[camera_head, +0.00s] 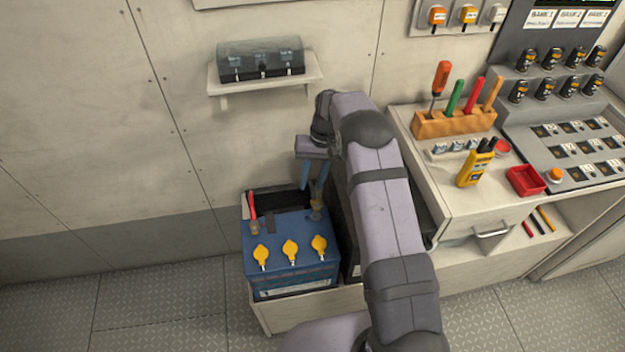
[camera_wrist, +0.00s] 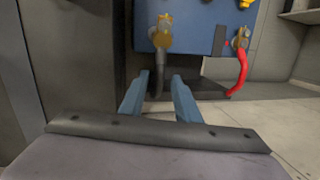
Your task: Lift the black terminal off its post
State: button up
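The blue battery (camera_head: 292,240) sits low in front of the wall, with yellow caps on its top. The black terminal, a brass-coloured clamp (camera_wrist: 163,38) on a dark cable (camera_wrist: 159,65), is on the battery at its right rear corner in the head view. It shows in that view as a small clamp (camera_head: 316,212), partly hidden by my fingers. My gripper (camera_head: 313,188) points down above this corner. In the wrist view its blue fingers (camera_wrist: 160,76) are apart, with the dark cable showing between them. I cannot tell whether they touch it.
The red terminal's cable (camera_wrist: 240,72) is on the battery's other rear corner. A dark box (camera_head: 352,245) stands close on the right of the battery. A workbench (camera_head: 473,205) with tools is farther right. A wall shelf (camera_head: 265,86) holds a clear-lidded box.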

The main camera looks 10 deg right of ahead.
jog(key=s+b+v, duration=0.1)
jog(key=v, duration=0.6)
jog(key=shift+w+b, duration=0.35)
jog(key=shift+w, duration=0.15)
jog(key=shift+r, duration=0.15)
jog(key=s+a+r+n+b, duration=0.1)
jog(key=a+r+n, duration=0.15)
jog(key=a, duration=0.65)
jog(key=shift+s+d+f+m+t+h+p, duration=0.2)
jog(key=shift+d+f+h, duration=0.5)
jog(key=shift+d+f, duration=0.7)
jog(key=shift+s+d+f+m+t+h+p, duration=0.1)
jog(key=shift+d+f+t+h+p, duration=0.2)
jog(key=shift+d+f+h, duration=1.05)
jog(key=shift+s+d+f+m+t+h+p, duration=0.1)
jog(key=shift+d+f+t, duration=0.45)
jog(key=shift+f, duration=1.65)
jog(key=shift+d+g, duration=0.2)
jog(key=shift+g, duration=0.05)
